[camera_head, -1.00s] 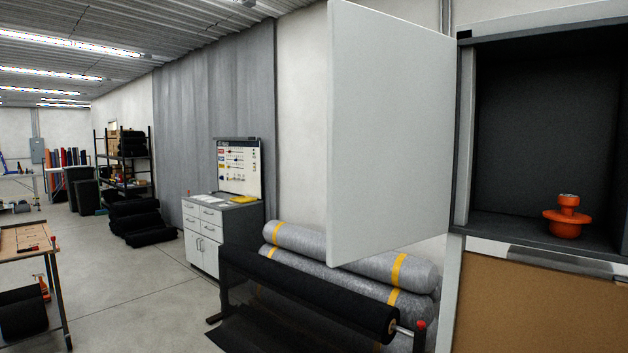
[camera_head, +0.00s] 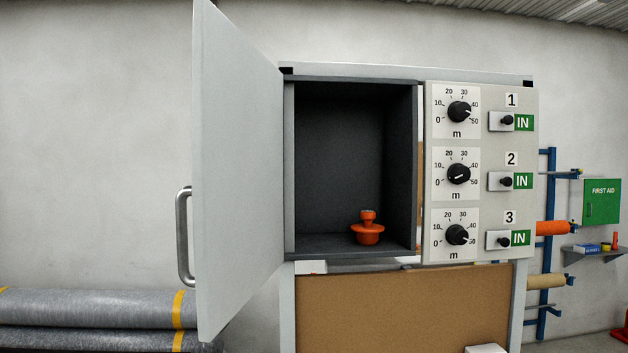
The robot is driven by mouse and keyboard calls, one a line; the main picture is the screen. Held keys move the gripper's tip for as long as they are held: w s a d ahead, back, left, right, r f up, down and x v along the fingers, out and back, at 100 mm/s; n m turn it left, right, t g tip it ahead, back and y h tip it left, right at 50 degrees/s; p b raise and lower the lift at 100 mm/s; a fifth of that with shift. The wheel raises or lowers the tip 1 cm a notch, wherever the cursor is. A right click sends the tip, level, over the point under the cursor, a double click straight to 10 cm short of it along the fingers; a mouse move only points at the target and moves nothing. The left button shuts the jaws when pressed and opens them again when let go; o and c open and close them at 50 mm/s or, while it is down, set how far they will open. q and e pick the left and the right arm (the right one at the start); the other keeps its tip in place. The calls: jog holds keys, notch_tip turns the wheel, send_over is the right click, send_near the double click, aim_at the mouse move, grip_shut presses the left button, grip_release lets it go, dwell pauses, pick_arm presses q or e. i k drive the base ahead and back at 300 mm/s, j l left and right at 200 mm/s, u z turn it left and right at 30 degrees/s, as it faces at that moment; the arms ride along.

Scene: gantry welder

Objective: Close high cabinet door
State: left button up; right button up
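The cabinet door (camera_head: 236,180) is a light grey panel, hinged at the left side of the cabinet opening. It stands open, swung out toward me and to the left. A metal bar handle (camera_head: 183,237) is on its outer face, near the free left edge. The high cabinet (camera_head: 345,150) has a dark interior, and an orange flanged part (camera_head: 368,229) stands on its floor. Neither of my grippers is in view.
A control panel (camera_head: 481,170) with dials and switches is right of the opening. A brown board (camera_head: 400,305) is below. Grey rolls (camera_head: 100,310) with yellow bands lie at lower left. A rack (camera_head: 547,240) and a green first aid box (camera_head: 601,202) are at the right.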

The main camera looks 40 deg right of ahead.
aim_at(237, 190)
jog(key=i+j+z, duration=0.1)
jog(key=z, duration=0.35)
jog(key=i+j+z, duration=0.2)
jog(key=z, duration=0.25)
jog(key=i+j+z, duration=0.1)
jog(key=z, duration=0.35)
jog(key=j+z, duration=0.3)
jog(key=z, duration=0.15)
jog(key=j+z, duration=0.25)
jog(key=z, duration=0.2)
jog(key=i, duration=0.05)
